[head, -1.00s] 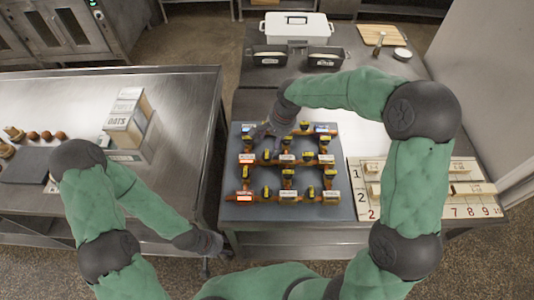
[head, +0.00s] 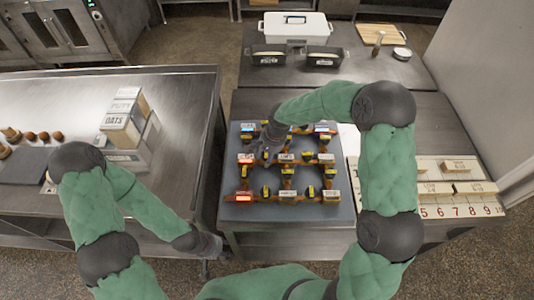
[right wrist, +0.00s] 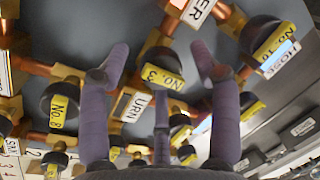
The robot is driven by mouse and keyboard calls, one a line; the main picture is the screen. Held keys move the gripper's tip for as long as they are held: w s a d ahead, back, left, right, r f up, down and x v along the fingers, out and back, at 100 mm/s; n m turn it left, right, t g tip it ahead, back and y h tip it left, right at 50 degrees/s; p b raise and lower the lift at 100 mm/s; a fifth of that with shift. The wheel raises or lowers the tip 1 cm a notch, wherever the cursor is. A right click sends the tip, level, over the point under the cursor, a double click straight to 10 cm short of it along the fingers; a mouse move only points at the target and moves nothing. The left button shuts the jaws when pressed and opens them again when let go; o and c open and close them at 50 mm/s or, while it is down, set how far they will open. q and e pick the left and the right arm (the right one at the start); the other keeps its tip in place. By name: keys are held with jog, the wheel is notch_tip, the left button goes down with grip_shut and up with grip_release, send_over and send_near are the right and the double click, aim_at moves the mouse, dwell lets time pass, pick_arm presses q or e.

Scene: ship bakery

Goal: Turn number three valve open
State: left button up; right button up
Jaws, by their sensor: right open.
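The number three valve (right wrist: 162,72) has a dark round knob and a yellow "NO. 3" label on copper piping. In the right wrist view it lies between the two spread fingers of my open right gripper (right wrist: 161,55). I cannot tell whether either finger touches it. In the head view my right gripper (head: 268,149) is over the left part of the grey valve board (head: 342,212) and hides part of it. My left gripper (head: 212,245) hangs low between the tables, away from the board; its jaws are too small to read.
Neighbouring valves "NO. 8" (right wrist: 62,108) and "NO. 10" (right wrist: 272,48) sit close on either side. A numbered board (head: 470,211) with wooden blocks lies right of the valve board. Black tins (head: 268,58) and a white box (head: 295,30) stand behind.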

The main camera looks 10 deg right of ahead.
jog(key=c, duration=1.1)
jog(key=shift+c, duration=0.2)
jog(key=n+p, duration=0.1)
jog(key=n, duration=0.2)
jog(key=shift+g+p, duration=0.3)
jog(key=shift+g, duration=0.1)
jog(key=n+p, duration=0.1)
jog(key=n, duration=0.3)
jog(key=shift+w+g+y, duration=0.1)
jog(key=shift+g+y, duration=0.2)
jog(key=shift+g, duration=0.1)
jog(key=n+g, duration=0.1)
jog(key=n, duration=0.5)
jog(key=shift+w, duration=0.1)
jog(key=shift+n+g+h, duration=0.5)
jog(key=shift+n, duration=2)
